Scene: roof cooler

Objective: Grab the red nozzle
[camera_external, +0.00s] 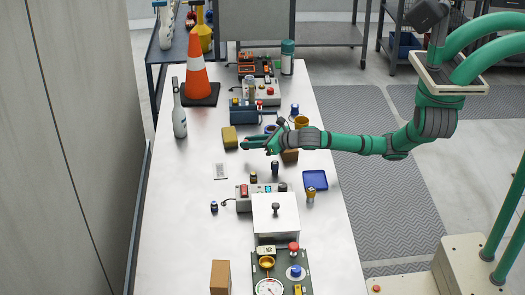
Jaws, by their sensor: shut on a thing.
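My gripper (249,146) is over the middle of the long table, reaching in from the right on my green arm. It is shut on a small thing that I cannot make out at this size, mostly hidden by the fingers. I cannot clearly pick out a red nozzle, so I cannot tell whether it is the thing in my grip. A yellow block (230,137) is just left of the fingertips. A brown box (289,155) is below my wrist, partly covered by the arm.
An orange traffic cone (197,70) and a white bottle (179,112) stand at the back left. A blue tray (315,180), a white box (275,215) and a gauge panel (282,268) are nearer the front. The table's (175,225) left side is mostly clear.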

